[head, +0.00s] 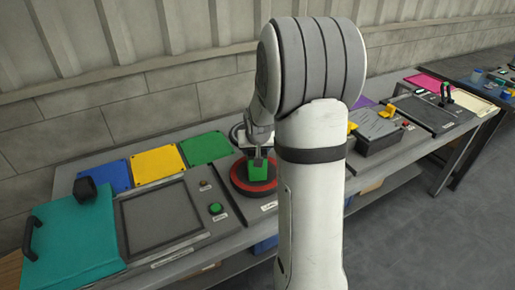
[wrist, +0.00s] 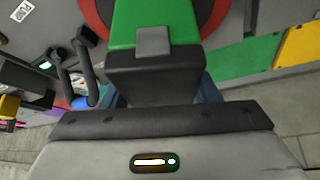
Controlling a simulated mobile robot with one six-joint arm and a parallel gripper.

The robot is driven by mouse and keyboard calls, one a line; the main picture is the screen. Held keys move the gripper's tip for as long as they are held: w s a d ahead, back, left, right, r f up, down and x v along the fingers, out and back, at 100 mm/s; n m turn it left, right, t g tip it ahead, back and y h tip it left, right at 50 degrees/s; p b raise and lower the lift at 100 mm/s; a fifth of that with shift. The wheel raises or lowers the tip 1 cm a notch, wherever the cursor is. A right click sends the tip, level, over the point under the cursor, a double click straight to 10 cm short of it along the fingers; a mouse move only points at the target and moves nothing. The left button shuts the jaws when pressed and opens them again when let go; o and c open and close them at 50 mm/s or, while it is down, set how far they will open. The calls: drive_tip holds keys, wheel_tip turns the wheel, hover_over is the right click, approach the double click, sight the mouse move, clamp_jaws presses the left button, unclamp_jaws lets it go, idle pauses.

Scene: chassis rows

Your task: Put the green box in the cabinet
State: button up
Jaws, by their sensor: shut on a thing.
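The green box (head: 259,171) is upright at the round red-rimmed pad (head: 238,180) on the bench; I cannot tell if it rests on the pad or is just above it. My gripper (head: 259,157) is shut on the green box from above. In the wrist view the green box (wrist: 180,22) shows at the top, with a grey block on it, and my gripper hides part of it. A teal panel (head: 70,245) with a black handle lies at the bench's left end; I cannot tell whether it belongs to the cabinet. No cabinet is clearly visible.
Left of the pad are a dark square recessed panel (head: 158,218) and a green button (head: 215,208). Blue (head: 105,177), yellow (head: 157,164) and green (head: 204,148) sheets lie along the back. A grey case (head: 378,125) stands to the right. My arm hides the middle of the bench.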

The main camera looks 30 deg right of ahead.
drive_tip(key=o, duration=0.8)
drive_tip(key=shift+f, duration=0.15)
drive_tip(key=o, duration=0.5)
drive_tip(key=shift+c, duration=0.2)
